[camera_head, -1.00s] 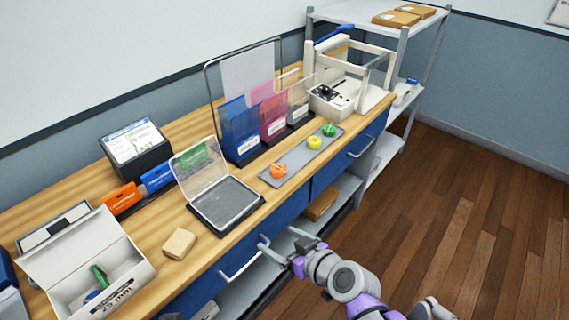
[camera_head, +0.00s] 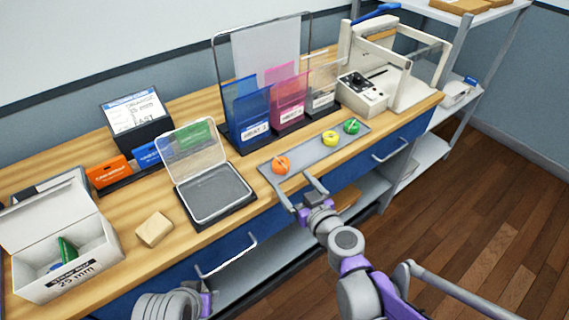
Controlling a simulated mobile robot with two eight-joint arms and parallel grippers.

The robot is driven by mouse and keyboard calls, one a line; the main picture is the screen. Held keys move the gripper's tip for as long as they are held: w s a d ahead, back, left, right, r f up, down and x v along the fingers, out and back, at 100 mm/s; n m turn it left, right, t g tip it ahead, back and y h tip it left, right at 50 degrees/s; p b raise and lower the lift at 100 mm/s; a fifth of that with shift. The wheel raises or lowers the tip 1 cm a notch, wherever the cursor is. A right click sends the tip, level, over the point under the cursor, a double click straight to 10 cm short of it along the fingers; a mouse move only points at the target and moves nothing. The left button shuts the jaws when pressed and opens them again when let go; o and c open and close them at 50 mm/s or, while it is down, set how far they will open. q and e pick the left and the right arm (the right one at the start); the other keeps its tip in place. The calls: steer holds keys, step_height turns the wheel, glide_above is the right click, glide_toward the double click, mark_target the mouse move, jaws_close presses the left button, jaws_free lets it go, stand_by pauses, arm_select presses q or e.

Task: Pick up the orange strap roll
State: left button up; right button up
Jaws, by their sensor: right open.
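The orange strap roll (camera_head: 281,166) sits at the left end of a grey tray (camera_head: 307,153) on the wooden bench. A yellow roll (camera_head: 330,139) and a green roll (camera_head: 351,127) sit farther right on the same tray. My right gripper (camera_head: 301,194) is open and empty, at the bench's front edge, just in front of and slightly right of the orange roll in the picture. It does not touch the roll. Part of my left arm shows at the bottom left, but its gripper fingers are not in the picture.
An open clear-lidded case (camera_head: 213,190) stands left of the tray. Blue, pink and clear holders (camera_head: 247,117) stand behind it. A white machine (camera_head: 362,92) is at the right. A tan block (camera_head: 154,229) and a white box (camera_head: 66,268) are at the left.

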mark_target(285, 169)
steer(key=x, duration=0.4)
steer(key=shift+a+f, duration=0.1)
steer(key=x, duration=0.1)
steer(key=b+x, duration=0.1)
steer(key=x, duration=0.3)
steer(key=shift+w+d, duration=0.3)
steer(key=shift+w, duration=0.1)
steer(key=c, duration=1.4)
